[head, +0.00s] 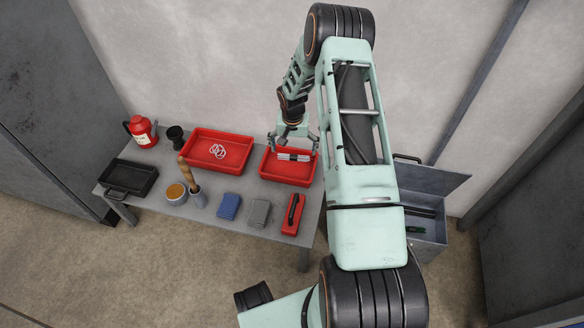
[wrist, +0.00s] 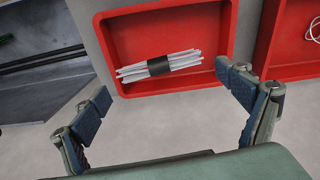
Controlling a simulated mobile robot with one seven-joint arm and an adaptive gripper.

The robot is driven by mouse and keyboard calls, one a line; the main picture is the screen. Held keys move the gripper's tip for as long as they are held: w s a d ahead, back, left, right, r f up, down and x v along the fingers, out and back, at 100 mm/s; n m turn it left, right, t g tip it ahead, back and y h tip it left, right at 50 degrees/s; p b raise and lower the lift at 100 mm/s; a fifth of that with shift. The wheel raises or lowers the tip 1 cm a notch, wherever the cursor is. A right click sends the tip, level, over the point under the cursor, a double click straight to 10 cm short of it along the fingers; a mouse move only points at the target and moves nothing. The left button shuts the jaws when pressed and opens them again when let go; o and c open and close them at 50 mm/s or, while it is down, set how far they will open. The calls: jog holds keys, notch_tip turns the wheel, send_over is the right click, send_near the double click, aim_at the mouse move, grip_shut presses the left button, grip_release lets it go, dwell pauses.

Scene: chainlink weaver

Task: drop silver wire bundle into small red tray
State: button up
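The silver wire bundle (head: 293,156) is a set of straight pale rods with a dark band round its middle. It lies within the small red tray (head: 288,173), and in the wrist view the bundle (wrist: 160,66) shows against the floor of the tray (wrist: 205,28). My gripper (head: 293,141) is above the tray. In the wrist view my gripper (wrist: 165,88) is open, its two fingers wide apart and clear of the bundle, with nothing between them.
A larger red tray (head: 233,158) holding a white wire coil stands to the left. A red canister (head: 141,131), black tray (head: 129,179), cup (head: 176,195), blue block (head: 229,206), grey block (head: 260,213) and red case (head: 292,213) share the table. An open metal box (head: 427,227) stands right.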

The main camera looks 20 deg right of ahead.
jog(key=shift+o, duration=0.3)
notch_tip(320, 180, up, 12)
jog(key=s, duration=0.1)
jog(key=shift+s+a, duration=0.3)
jog(key=shift+a, duration=0.1)
dwell(0.3)
